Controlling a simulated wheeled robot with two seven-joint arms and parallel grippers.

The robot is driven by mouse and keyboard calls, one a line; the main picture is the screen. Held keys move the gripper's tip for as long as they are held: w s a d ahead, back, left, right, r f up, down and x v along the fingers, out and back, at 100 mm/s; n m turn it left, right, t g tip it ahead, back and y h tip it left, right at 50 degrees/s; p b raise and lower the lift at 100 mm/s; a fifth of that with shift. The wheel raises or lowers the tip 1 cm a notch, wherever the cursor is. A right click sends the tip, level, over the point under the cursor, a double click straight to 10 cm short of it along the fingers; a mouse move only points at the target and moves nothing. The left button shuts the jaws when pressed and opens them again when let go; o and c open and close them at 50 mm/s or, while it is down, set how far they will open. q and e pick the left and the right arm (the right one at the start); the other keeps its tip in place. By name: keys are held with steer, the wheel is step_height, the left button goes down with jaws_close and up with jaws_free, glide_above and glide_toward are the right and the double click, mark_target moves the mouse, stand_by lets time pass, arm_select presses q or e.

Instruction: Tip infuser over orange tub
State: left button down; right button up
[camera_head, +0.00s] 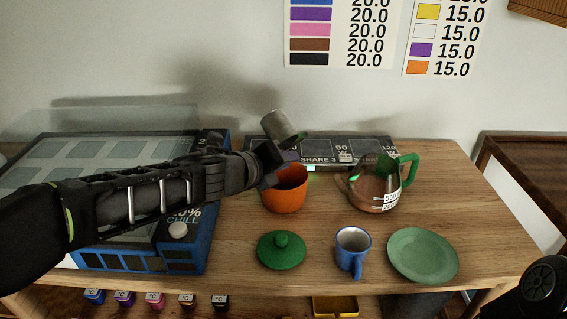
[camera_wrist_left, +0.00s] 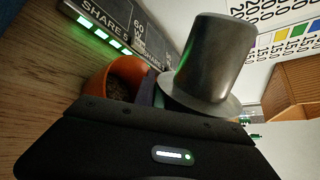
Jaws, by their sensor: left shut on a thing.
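The infuser (camera_head: 276,125) is a grey metal cylinder with a flanged rim, held tilted above the orange tub (camera_head: 286,193), toward its back left. In the left wrist view the infuser (camera_wrist_left: 208,62) shows large, its flange near the gripper. My left gripper (camera_head: 270,158) is shut on the infuser; its fingertips are partly hidden. The orange tub stands upright on the wooden table, just below and right of the gripper. The left wrist view shows dark matter inside the tub (camera_wrist_left: 128,72). I cannot see into the infuser.
A glass pot (camera_head: 376,188) with a green handle stands right of the tub. A green lid (camera_head: 281,250), a blue mug (camera_head: 352,250) and a green plate (camera_head: 422,255) lie in front. A dark panel (camera_head: 330,150) is behind; a blue chill unit (camera_head: 190,250) is left.

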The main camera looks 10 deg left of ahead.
mark_target(278, 128)
stand_by(0.5)
arm_select(q)
steer(key=r+n+g+h+p, duration=0.1)
steer(key=n+h+p, duration=0.1)
steer(key=p, duration=0.6)
steer(key=w+r+n+g+h+p, duration=0.1)
steer(key=n+g+h+p, duration=0.1)
steer(key=p, duration=0.7)
steer(key=a+r+n+g+h+p, duration=0.1)
steer(key=n+p, duration=0.3)
steer(key=p, duration=0.4)
steer(key=shift+w+a+r+g+h+p, duration=0.1)
steer(key=shift+w+g+h+p, duration=0.3)
steer(key=shift+h, duration=0.3)
steer(key=r+n+p, duration=0.1)
steer(key=r+n+h+p, duration=0.1)
steer(key=p, duration=0.1)
steer(key=a+r+h+p, duration=0.1)
steer(key=shift+w+n+g+p, duration=0.3)
steer(key=shift+n+g, duration=0.1)
steer(key=w+a+r+n+h+p, duration=0.1)
steer(key=w+a+r+n+h, duration=0.1)
steer(key=r, duration=0.2)
steer(key=w+a+r+n+h, duration=0.1)
steer(key=a+r+n, duration=0.2)
steer(key=r, duration=0.2)
steer(key=shift+w+a+r+g+h+p, duration=0.25)
steer(key=shift+w+r+g+h+p, duration=0.05)
steer(key=shift+w+h+p, duration=0.1)
